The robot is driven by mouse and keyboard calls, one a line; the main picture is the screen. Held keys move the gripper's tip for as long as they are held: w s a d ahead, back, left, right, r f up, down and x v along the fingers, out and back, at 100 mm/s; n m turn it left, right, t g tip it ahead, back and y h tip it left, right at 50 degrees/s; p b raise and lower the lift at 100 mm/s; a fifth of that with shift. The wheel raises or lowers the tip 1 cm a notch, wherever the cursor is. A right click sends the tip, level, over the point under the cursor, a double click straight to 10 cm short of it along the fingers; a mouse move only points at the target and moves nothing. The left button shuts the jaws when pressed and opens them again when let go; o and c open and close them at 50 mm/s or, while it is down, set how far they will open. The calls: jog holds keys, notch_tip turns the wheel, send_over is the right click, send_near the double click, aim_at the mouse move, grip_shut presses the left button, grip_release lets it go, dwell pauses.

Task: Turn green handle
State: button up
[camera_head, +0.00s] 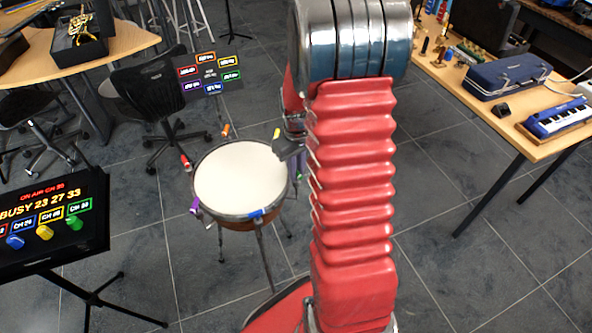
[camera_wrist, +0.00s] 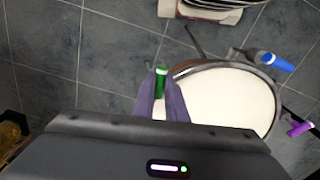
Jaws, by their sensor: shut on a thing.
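A drum with a white head (camera_head: 240,178) stands on legs left of my arm, with coloured handles around its rim. In the wrist view, the green handle (camera_wrist: 162,80) stands at the rim of the drum (camera_wrist: 225,98). My gripper (camera_wrist: 161,92) is shut on it, with a finger on each side. In the head view my gripper (camera_head: 285,148) is at the drum's right edge, and my red arm hides much of that side. I cannot tell from these frames how far the handle is turned.
Blue (camera_head: 256,212), purple (camera_head: 195,207), red (camera_head: 186,162) and orange (camera_head: 225,130) handles sit around the rim. A screen on a stand (camera_head: 50,225) shows "BUSY 23 27 33". A sign with coloured labels (camera_head: 209,73) stands behind. A wooden table (camera_head: 470,95) is at right.

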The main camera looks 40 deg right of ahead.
jog(key=shift+n, duration=0.3)
grip_shut()
jog(key=shift+n, duration=0.8)
jog(key=o, duration=0.6)
grip_release()
jog(key=shift+o, duration=0.2)
notch_tip(320, 180, up, 14)
jog(key=shift+f, duration=0.15)
